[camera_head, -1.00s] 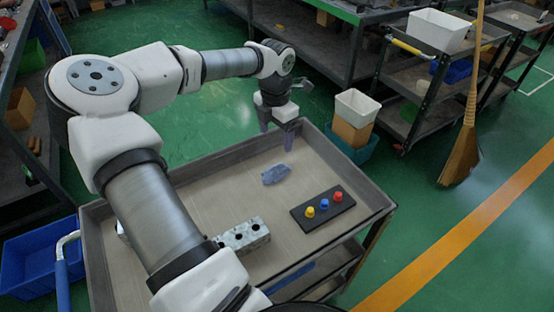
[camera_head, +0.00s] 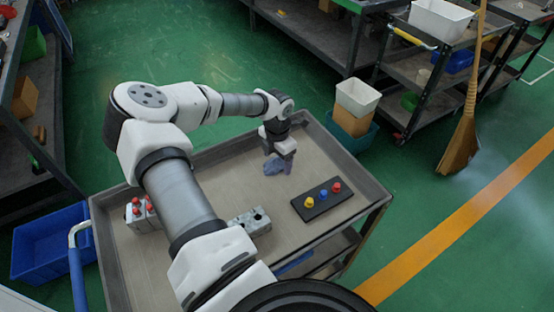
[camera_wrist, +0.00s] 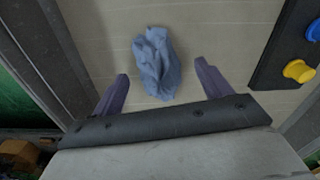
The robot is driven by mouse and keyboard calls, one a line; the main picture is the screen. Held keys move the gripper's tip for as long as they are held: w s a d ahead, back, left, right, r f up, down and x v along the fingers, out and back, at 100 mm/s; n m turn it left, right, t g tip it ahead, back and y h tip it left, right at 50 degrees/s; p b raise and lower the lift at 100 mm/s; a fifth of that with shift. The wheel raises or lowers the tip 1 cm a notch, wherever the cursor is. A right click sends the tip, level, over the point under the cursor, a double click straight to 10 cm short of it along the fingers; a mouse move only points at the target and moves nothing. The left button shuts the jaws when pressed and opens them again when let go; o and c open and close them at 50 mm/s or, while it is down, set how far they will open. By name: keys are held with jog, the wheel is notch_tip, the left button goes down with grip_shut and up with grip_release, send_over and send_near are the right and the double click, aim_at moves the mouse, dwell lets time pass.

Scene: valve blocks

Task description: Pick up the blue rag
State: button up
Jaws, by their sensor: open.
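The blue rag (camera_head: 275,166) lies crumpled on the tray top of the cart (camera_head: 215,185), near its far side. In the wrist view the rag (camera_wrist: 157,62) lies between and just ahead of the two purple-grey fingers, closer to the left finger. My gripper (camera_wrist: 162,78) is open and empty, pointing down above the rag. In the head view my gripper (camera_head: 280,158) is over the rag and partly hides it. I cannot tell the exact height of the fingertips above the tray.
A black board (camera_head: 322,199) with yellow, blue and red knobs lies right of the rag. A grey valve block (camera_head: 251,222) and a block with red knobs (camera_head: 142,212) stand nearer. The cart's raised rim (camera_head: 345,158) is close behind the rag.

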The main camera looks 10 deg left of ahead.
aim_at(277, 158)
jog(key=shift+f, duration=0.2)
jog(key=c, duration=1.1)
jog(key=shift+o, duration=0.2)
jog(key=shift+r, duration=0.1)
notch_tip(277, 158, up, 20)
jog(key=b, duration=0.4)
jog(key=o, duration=0.4)
jog(key=c, duration=0.3)
jog(key=shift+c, duration=0.2)
jog(key=shift+s, duration=0.1)
